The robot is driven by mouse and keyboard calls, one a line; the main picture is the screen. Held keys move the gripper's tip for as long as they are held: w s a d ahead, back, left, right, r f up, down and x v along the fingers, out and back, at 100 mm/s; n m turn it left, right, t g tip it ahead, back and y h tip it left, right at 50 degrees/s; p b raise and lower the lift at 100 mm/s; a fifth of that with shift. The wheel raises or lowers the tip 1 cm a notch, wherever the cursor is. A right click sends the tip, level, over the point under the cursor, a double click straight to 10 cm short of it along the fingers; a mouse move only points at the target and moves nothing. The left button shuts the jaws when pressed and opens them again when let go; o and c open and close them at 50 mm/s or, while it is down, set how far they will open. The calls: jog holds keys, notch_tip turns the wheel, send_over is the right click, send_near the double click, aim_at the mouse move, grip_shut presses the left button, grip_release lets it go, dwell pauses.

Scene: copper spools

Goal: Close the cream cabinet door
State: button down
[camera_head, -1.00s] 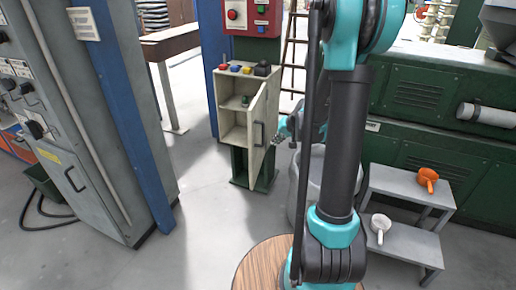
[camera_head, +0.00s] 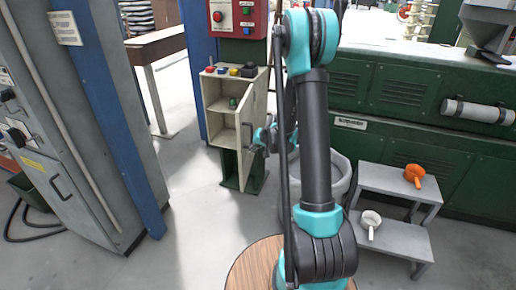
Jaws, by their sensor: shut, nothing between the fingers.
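The cream cabinet (camera_head: 216,128) stands on a green base behind my arm. Its door (camera_head: 256,103) is open, swung out toward me on the right side, with the shelves showing. A dark handle (camera_head: 248,135) is on the door's outer face near its free edge. My gripper (camera_head: 262,138) is shut and empty, at the right of the handle in the picture, overlapping the door's outer face. It is small here, and I cannot tell whether it touches the door. A small green item (camera_head: 233,103) sits on a shelf inside.
Coloured items (camera_head: 222,70) lie on the cabinet top, under a red control box (camera_head: 238,17). A pale bin (camera_head: 335,180) stands behind my arm. Floor left of the cabinet is clear.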

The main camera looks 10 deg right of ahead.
aim_at(243, 153)
jog(key=shift+w+a, duration=0.2)
jog(key=shift+a, duration=0.45)
jog(key=shift+w+a, duration=0.2)
jog(key=shift+a, duration=0.45)
jog(key=shift+a, duration=0.15)
